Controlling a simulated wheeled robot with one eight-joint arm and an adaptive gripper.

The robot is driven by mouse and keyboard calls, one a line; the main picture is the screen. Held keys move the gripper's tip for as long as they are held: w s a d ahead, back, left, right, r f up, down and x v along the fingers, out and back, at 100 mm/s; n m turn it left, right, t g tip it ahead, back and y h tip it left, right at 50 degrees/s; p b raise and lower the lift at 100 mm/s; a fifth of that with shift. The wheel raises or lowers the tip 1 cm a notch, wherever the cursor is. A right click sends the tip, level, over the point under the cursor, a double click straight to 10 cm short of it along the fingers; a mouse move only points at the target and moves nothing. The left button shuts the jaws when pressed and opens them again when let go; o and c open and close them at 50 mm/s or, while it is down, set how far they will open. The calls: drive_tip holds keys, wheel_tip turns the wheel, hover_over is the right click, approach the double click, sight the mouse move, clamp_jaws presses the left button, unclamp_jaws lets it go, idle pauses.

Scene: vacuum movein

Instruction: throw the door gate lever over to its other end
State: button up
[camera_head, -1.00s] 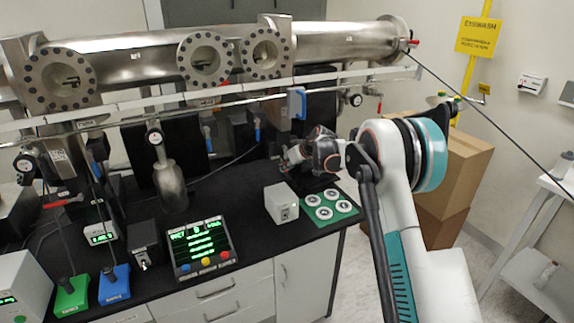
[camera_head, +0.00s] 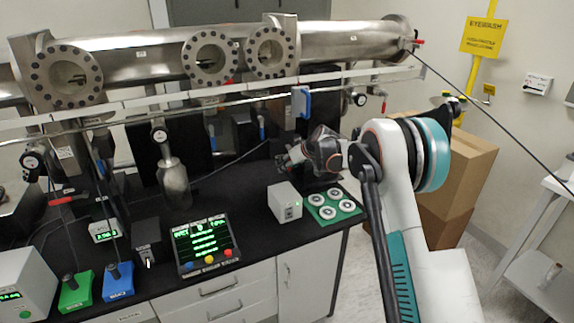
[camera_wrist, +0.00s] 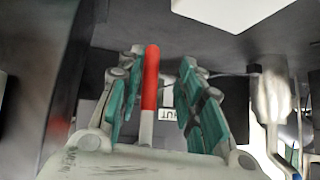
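A lever with a red grip (camera_wrist: 150,78) and a pale lower stem stands nearly upright in the wrist view. I take it to be the door gate lever. My gripper (camera_wrist: 160,92) is open, its green-padded fingers on either side of the lever. The lever is nearer the left finger, and gaps show on both sides. A small label (camera_wrist: 173,115), partly hidden and reading "HUT", is behind the lever. In the head view my gripper (camera_head: 284,160) is small and dark above the bench, and the lever cannot be made out there.
A steel beam pipe (camera_head: 340,42) with round flanged ports runs above the bench. A blue handle (camera_head: 302,102) hangs above my gripper. A grey box (camera_head: 285,203) and a green mat with white rings (camera_head: 333,213) are below it. Cardboard boxes (camera_head: 462,175) stand behind my arm.

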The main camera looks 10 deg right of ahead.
drive_tip(key=v, duration=1.2)
